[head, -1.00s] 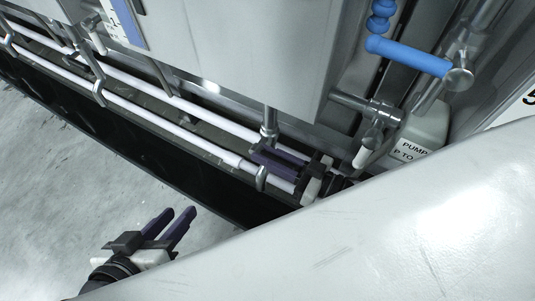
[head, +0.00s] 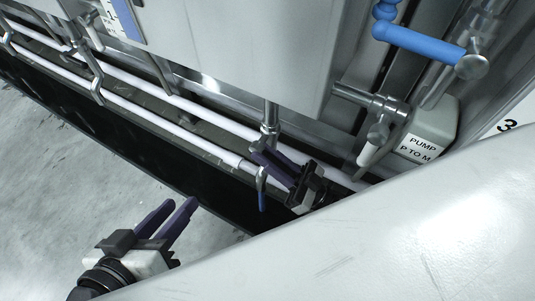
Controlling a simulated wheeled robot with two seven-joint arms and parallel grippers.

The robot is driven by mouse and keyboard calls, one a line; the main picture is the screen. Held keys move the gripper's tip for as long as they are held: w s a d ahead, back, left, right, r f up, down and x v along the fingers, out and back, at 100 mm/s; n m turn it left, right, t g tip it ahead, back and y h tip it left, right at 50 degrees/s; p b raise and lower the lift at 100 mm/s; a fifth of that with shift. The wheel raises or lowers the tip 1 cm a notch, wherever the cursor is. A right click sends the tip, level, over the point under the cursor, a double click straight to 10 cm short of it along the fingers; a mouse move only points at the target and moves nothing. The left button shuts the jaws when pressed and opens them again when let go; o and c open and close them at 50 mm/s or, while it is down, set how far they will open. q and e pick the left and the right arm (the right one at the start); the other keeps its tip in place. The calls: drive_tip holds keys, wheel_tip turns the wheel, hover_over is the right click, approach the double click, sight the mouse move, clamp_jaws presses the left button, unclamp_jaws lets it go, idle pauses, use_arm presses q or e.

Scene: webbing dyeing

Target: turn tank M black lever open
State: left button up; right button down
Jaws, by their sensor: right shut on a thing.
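My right gripper (head: 272,165) is at the valve (head: 269,138) on the vertical pipe under the grey tank (head: 235,45). Its dark purple fingers are shut on the black lever there, and they hide most of the lever, so its angle is hard to read. My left gripper (head: 176,211) is open and empty above the pale floor, at the lower left.
White pipes (head: 150,118) run along a dark trough. A pump box (head: 425,140) labelled "PUMP P TO M" and a blue lever (head: 420,42) are at the right.

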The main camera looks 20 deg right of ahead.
drive_tip(key=shift+a+f+t+y, duration=0.1)
drive_tip(key=shift+f+t+y, duration=0.15)
drive_tip(key=shift+t+y, duration=0.35)
idle(0.3)
drive_tip(key=c, duration=1.9)
unclamp_jaws()
